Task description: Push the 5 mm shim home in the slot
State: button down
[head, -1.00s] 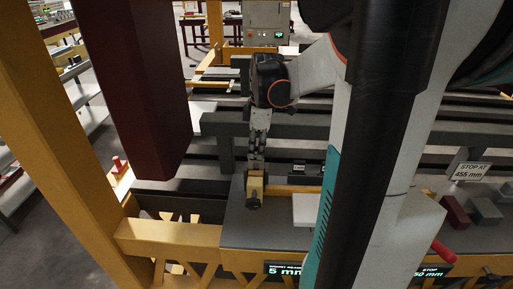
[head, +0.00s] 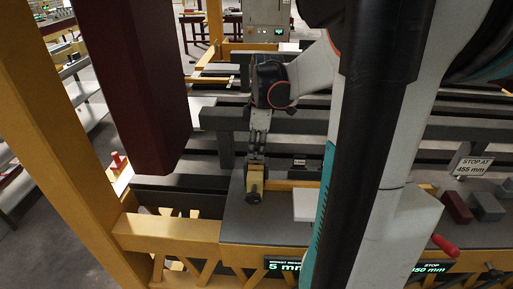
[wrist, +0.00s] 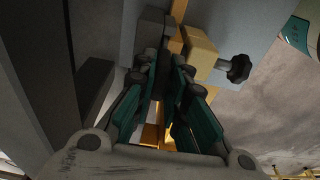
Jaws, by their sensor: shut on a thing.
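My gripper (head: 257,160) points down at the back of a small yellow block (head: 257,178) with a black knob (head: 253,197) on its front. In the wrist view my gripper (wrist: 168,62) has its teal-sided fingers close together, shut on a thin piece that they mostly hide, apparently the shim. The yellow block (wrist: 200,46) and its black knob (wrist: 236,68) show just right of the fingertips, and a grey block (wrist: 151,25) is just left of them. The slot is not clearly visible, so I cannot tell how deep the shim sits.
A grey plate (head: 240,222) lies under the block, with a white block (head: 306,205) to the right. A red block (head: 457,207) and a grey block (head: 487,206) lie further right by a "STOP AT 455 mm" sign (head: 474,167). A dark red beam (head: 137,90) hangs left.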

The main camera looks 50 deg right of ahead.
jog(key=shift+f+b, duration=0.6)
jog(key=shift+f, duration=0.3)
jog(key=c, duration=1.5)
grip_release()
jog(key=shift+c, duration=0.2)
jog(key=shift+s+d+r, duration=0.15)
jog(key=shift+r, duration=1.75)
jog(key=shift+s+d+r, duration=0.1)
jog(key=shift+s+r, duration=0.05)
jog(key=shift+r, duration=1.75)
